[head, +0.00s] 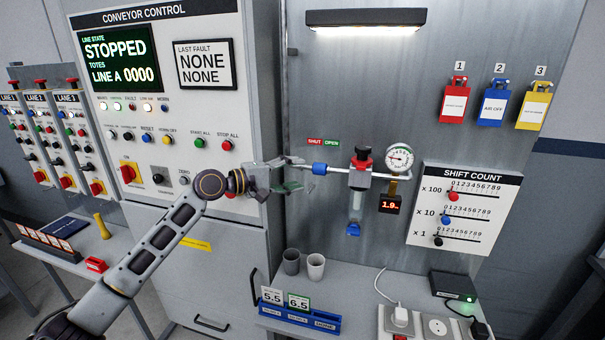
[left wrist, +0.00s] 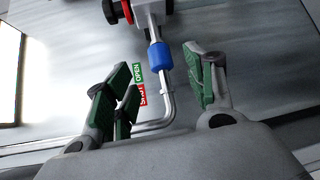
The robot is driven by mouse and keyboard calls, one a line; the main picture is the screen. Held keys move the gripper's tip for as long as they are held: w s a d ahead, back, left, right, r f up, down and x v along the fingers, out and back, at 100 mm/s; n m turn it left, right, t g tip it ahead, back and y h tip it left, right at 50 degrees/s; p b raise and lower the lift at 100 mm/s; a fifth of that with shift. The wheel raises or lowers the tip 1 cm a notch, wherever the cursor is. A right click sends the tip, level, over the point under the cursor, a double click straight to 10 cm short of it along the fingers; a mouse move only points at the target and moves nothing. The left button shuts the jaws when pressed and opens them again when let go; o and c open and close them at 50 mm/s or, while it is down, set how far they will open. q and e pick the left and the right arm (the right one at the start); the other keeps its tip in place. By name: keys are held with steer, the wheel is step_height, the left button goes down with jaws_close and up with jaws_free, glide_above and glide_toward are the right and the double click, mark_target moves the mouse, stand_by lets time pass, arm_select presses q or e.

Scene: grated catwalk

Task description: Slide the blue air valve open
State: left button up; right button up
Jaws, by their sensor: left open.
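The blue air valve (head: 320,169) is a short sleeve on a thin metal pipe on the grey panel. A red SHUT and green OPEN label (head: 323,142) is above it. In the left wrist view the blue valve (left wrist: 157,57) lies just beyond the fingertips, level with the label's OPEN end or slightly past it; I cannot tell its exact setting. My left gripper (head: 292,177) is open, left of the valve. In the left wrist view its green-padded fingers (left wrist: 165,82) are on either side of the pipe, apart from the valve. My right gripper is not in view.
Right of the valve are a red-topped filter regulator (head: 361,166), a gauge (head: 399,157) and a small red display (head: 390,204). The conveyor control cabinet (head: 170,75) stands left. Below, a grey bench (head: 345,285) holds cups, a blue card holder and sockets.

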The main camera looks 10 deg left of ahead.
arm_select(q)
steer(key=shift+v, duration=0.9)
steer(key=shift+s+f, duration=0.1)
steer(key=shift+f, duration=0.05)
